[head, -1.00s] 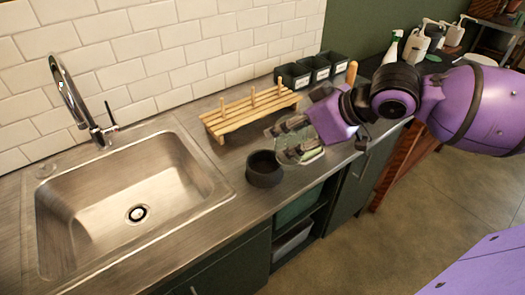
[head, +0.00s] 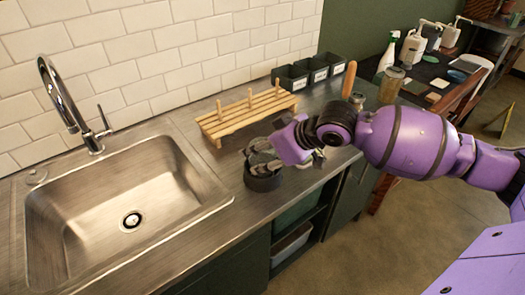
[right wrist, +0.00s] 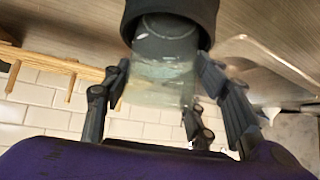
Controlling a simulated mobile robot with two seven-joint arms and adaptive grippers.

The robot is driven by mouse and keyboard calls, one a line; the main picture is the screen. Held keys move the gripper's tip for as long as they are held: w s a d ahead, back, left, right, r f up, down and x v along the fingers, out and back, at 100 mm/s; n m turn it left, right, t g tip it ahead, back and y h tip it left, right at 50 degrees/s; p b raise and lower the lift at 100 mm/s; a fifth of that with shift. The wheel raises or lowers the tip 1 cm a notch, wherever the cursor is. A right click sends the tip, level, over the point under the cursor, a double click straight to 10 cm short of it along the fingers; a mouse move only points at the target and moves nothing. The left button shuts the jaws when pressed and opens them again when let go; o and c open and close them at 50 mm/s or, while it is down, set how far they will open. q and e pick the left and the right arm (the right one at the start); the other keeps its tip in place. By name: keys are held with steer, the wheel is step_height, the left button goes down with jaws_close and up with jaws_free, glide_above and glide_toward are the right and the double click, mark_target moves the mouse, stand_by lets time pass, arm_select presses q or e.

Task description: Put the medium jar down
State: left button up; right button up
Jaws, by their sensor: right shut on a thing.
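The medium jar, clear and slightly greenish (right wrist: 160,88), sits between the fingers of my right gripper (head: 262,158) in the right wrist view. My right gripper is shut on it. A dark round container (head: 264,182) stands on the counter right below the fingers. In the right wrist view this dark container (right wrist: 172,12) is at the far end of the jar, at its mouth. I cannot tell how far the jar is inside it. In the head view the fingers hide most of the jar. My left gripper is not in view.
A wooden peg rack (head: 245,115) stands behind the gripper, against the tiled wall. Black bins (head: 290,78) are at the back. The sink (head: 120,205) is on the left. A glass jar (head: 391,84) and spray bottle (head: 388,52) stand at the right. Bare counter lies between sink and rack.

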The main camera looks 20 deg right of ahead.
steer(key=shift+r, duration=0.2)
steer(key=shift+f, duration=0.1)
steer(key=shift+f, duration=0.1)
steer(key=o, duration=1.3)
